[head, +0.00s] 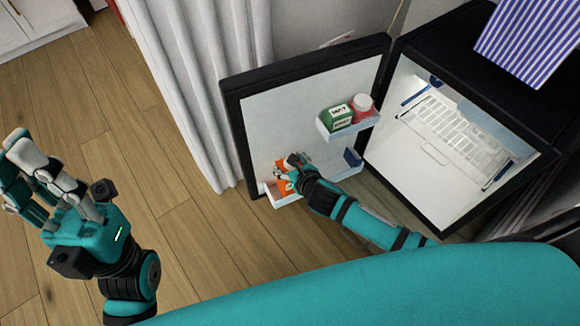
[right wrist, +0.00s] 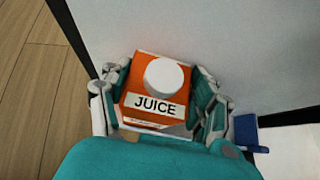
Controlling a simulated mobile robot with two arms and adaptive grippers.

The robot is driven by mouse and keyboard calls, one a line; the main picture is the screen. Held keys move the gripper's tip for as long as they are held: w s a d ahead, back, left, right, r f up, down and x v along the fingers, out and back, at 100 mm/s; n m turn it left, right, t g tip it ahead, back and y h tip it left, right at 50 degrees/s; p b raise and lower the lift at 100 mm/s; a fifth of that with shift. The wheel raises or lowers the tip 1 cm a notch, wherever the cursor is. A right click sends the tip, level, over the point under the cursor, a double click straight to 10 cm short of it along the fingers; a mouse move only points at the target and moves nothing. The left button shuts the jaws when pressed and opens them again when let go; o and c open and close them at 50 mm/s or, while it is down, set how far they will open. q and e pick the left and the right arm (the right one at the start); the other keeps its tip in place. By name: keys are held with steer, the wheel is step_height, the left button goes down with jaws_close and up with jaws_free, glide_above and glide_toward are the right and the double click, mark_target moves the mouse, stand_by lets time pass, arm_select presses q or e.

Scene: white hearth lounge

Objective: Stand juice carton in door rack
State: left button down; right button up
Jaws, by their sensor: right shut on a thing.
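The orange juice carton (right wrist: 153,100) with a white cap stands between the fingers of my right gripper (right wrist: 160,105) in the right wrist view. In the head view the carton (head: 283,186) shows partly behind my right gripper (head: 292,168), at the lower door rack (head: 287,200) of the open fridge door. My right gripper is shut on the carton. The carton looks roughly upright; its base is hidden, so I cannot tell whether it touches the rack floor. My left gripper (head: 40,175) is open and empty over the wooden floor at the left.
An upper door rack (head: 350,124) holds a green box (head: 337,118) and a red jar with a white lid (head: 362,104). A blue item (head: 352,157) is at the right end of the lower rack. The fridge interior (head: 425,130) is open at the right. A white curtain (head: 190,90) hangs left of the door.

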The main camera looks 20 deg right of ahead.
steer(key=shift+w+r, duration=0.1)
steer(key=shift+r, duration=0.05)
steer(key=o, duration=1.7)
